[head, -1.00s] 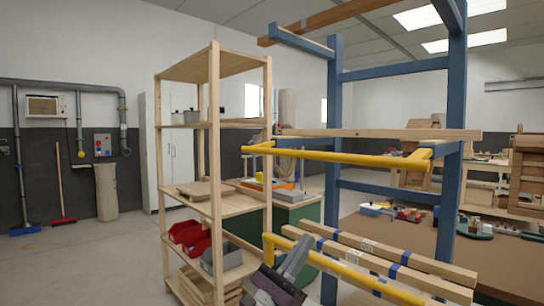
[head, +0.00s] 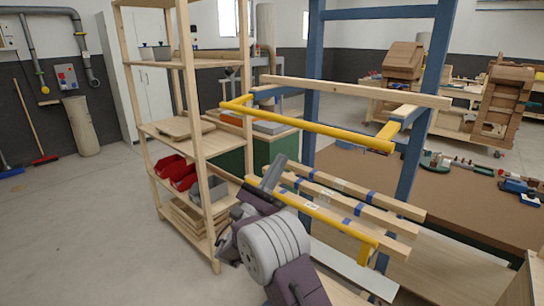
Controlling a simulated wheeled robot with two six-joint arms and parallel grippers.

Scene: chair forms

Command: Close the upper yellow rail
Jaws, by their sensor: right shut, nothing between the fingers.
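The upper yellow rail (head: 310,127) is a long bar on short yellow end arms. It stands out in front of the blue rack (head: 311,75), at the level of a single wooden board (head: 350,92). A lower yellow rail (head: 318,212) runs in front of several boards with blue bands (head: 345,188). My right gripper (head: 274,168) is shut and empty. It is below the upper rail, with a visible gap in the picture. It overlaps the left end of the lower rail; I cannot tell whether they touch. My left gripper is not in view.
A wooden shelf unit (head: 187,120) with red bins (head: 178,172) and a grey bin (head: 208,192) stands close on the left. A brown worktop (head: 460,195) with tools lies behind the rack on the right. The floor (head: 85,235) at left is clear.

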